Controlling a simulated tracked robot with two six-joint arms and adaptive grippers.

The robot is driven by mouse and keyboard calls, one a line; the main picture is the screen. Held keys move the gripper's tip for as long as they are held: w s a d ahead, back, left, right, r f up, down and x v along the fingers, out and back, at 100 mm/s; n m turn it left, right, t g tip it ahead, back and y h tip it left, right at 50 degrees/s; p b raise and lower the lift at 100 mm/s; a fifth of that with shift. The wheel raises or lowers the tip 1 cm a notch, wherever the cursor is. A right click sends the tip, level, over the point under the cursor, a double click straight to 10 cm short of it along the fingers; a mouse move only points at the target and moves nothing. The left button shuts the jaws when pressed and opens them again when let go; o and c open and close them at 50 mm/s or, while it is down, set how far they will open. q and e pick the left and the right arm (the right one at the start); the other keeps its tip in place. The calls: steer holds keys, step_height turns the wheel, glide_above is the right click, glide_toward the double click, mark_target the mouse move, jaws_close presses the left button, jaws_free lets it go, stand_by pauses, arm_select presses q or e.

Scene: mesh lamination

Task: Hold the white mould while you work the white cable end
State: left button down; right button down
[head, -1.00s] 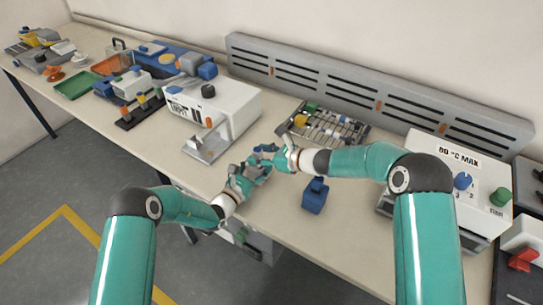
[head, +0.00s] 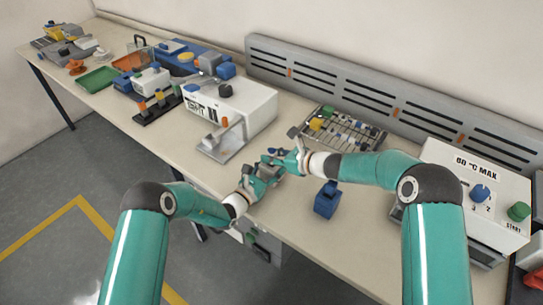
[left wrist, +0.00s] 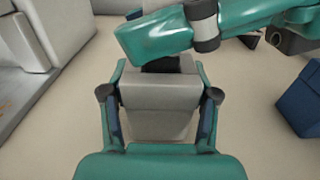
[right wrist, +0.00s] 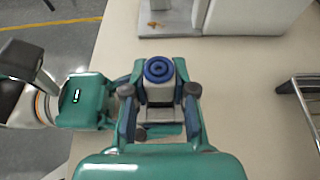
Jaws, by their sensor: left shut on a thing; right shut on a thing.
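In the left wrist view, a pale grey-white block, seemingly the white mould (left wrist: 160,97), sits between the fingers of my left gripper (left wrist: 160,108), which is shut on it. In the right wrist view, a pale piece with a round blue ringed end (right wrist: 158,70) sits between the fingers of my right gripper (right wrist: 158,100), which is shut on it. I take this for the white cable end, but its tip is hidden. The head view shows my left gripper (head: 262,178) just below my right gripper (head: 278,160), close together above the bench. I cannot tell whether the held pieces touch.
A blue block (head: 327,200) stands on the bench right of my grippers. A white machine (head: 232,112) stands behind left. A wire rack (head: 345,130) with small parts lies behind. A white heater box (head: 470,195) stands at right. Bare bench lies around the blue block.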

mark_target(272, 151)
steer(key=shift+r, duration=0.25)
stand_by(0.3)
steer(key=shift+r, duration=1.25)
steer(key=shift+r, duration=0.15)
steer(key=shift+r, duration=2.15)
arm_select(q)
steer(key=shift+c, duration=1.1)
jaws_free()
